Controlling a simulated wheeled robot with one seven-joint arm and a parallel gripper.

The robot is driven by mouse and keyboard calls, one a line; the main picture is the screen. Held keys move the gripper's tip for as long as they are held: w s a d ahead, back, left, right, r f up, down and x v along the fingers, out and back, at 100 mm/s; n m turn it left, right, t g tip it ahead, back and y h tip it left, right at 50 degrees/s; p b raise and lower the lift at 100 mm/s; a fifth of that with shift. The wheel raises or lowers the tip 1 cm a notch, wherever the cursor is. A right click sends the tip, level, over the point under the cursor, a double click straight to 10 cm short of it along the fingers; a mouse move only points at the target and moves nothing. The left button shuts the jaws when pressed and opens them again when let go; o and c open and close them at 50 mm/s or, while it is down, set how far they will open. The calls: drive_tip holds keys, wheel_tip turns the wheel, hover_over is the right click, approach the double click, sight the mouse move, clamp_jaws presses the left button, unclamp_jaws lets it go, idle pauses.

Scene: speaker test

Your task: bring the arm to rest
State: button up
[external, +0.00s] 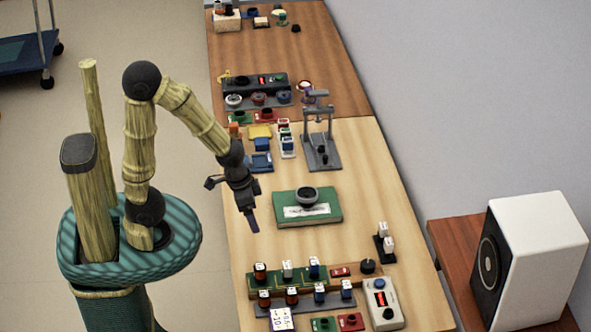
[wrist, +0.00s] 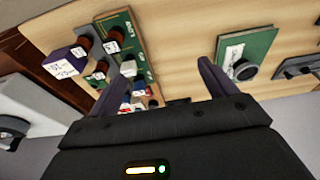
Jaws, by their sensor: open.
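My arm bends up from my base and down to the right in the external view. My gripper (external: 250,215) hangs over the near-left edge of the light wooden table, left of a green board (external: 285,208) with a dark ring-shaped part (external: 307,196) on it. In the wrist view my gripper (wrist: 166,72) has its two fingers spread apart with nothing held between them. The green board also shows in the wrist view (wrist: 262,42), right of the fingers.
A green rack (external: 290,282) with several small parts stands toward the front. A grey stand (external: 327,150) and blue and yellow trays are farther back. A white speaker (external: 535,255) stands on a side table at right.

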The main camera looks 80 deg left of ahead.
drive_tip(key=w+p+v, duration=0.1)
drive_tip(key=p+v, duration=0.4)
drive_tip(key=v, duration=0.1)
drive_tip(key=shift+w+r, duration=0.15)
drive_tip(key=shift+r, duration=0.3)
idle(0.5)
